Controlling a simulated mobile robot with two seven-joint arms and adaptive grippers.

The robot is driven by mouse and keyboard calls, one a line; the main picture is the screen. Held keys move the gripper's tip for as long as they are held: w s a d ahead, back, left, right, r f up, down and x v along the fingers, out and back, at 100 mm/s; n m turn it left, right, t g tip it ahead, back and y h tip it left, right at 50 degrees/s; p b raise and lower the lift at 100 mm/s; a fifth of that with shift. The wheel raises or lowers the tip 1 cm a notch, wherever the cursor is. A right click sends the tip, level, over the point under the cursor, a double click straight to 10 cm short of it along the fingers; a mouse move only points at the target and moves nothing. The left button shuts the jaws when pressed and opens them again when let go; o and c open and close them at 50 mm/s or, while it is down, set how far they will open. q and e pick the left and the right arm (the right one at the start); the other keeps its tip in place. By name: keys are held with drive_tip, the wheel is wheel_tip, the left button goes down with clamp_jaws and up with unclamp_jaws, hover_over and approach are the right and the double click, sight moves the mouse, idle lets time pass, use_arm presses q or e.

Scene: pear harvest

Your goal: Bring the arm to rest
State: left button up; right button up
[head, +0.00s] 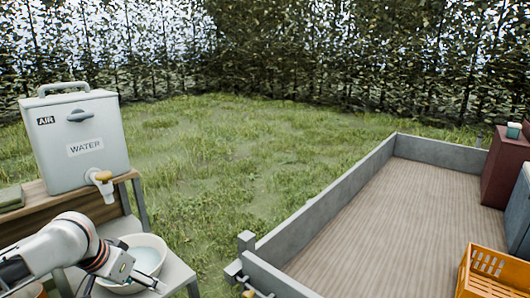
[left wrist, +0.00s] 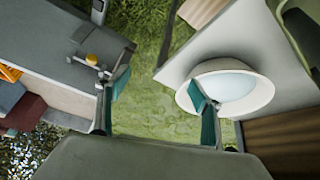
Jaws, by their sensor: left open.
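My left arm (head: 62,245) comes in from the lower left in the head view. The white bowl (left wrist: 260,98) of pale water lies beyond the right finger there. My right gripper is in neither view.
A water tank (head: 82,140) with a tap stands on a wooden stand (head: 38,212) at left. The white bowl (head: 152,262) sits on a lower shelf. A cart bed (head: 385,215) with low grey walls holds an orange crate (head: 490,262) and a dark red box (head: 507,165). Grass lies between.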

use_arm(q)
drive_tip(key=s+d+f+m+t+h, duration=0.1)
drive_tip(key=s+d+f+t+h, duration=0.3)
drive_tip(key=d+f, duration=1.1)
drive_tip(key=s+a+f+t+y, duration=0.1)
drive_tip(key=s+a+f, duration=0.1)
drive_tip(key=s+f, duration=0.3)
drive_tip(key=s+a+f+y, duration=0.2)
drive_tip(key=s+f, duration=0.3)
drive_tip(key=s, duration=0.7)
drive_tip(key=shift+s+f+t+y, duration=0.3)
drive_tip(key=shift+s+f+t, duration=0.05)
drive_tip(key=shift+t, duration=0.05)
